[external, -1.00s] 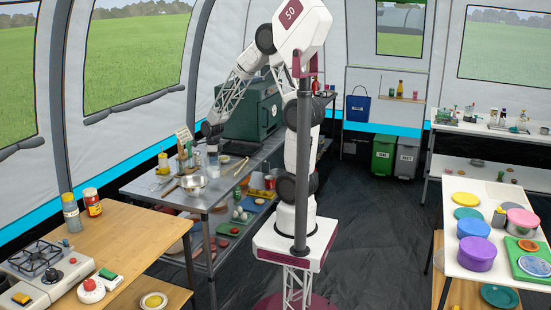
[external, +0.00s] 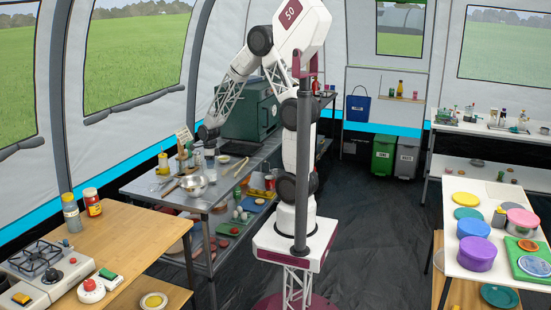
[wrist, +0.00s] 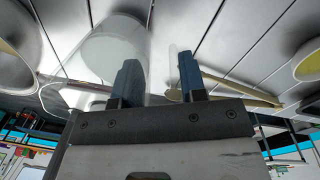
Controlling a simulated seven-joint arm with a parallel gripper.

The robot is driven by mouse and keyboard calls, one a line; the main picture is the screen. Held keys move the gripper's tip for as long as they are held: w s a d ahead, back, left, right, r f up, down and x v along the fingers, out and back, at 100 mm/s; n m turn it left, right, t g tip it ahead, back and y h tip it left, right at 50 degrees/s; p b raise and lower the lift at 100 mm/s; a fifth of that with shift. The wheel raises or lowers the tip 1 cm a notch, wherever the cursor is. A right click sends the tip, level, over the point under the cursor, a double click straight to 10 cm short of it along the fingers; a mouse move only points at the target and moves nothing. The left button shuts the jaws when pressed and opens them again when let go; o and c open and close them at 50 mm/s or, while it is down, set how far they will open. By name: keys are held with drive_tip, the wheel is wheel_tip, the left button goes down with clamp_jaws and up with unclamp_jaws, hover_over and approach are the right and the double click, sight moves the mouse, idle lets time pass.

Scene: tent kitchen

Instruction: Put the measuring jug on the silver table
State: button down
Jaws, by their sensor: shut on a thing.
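The measuring jug (wrist: 112,50) is clear and shows large at the upper left of the wrist view, right by my fingers. In the external view the jug (external: 210,159) is a small pale shape under my gripper (external: 209,146). My gripper (wrist: 160,80) is shut on the jug, with a part of its clear side between the two dark fingers. The silver table (external: 150,188) is the long metal table left of my base, and the jug is over its top. I cannot tell whether the jug's bottom touches the table.
A metal bowl (external: 194,187) stands close in front of the jug. Bottles and a small sign (external: 183,134) stand behind it to the left. Wooden utensils (external: 241,166) lie to the right. A green oven (external: 250,112) is at the table's back.

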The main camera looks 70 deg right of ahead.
drive_tip(key=shift+f, duration=0.5)
drive_tip(key=shift+f, duration=0.15)
drive_tip(key=c, duration=0.7)
unclamp_jaws()
drive_tip(key=r, duration=1.2)
drive_tip(key=shift+w+d+r, duration=0.15)
drive_tip(key=shift+d, duration=0.2)
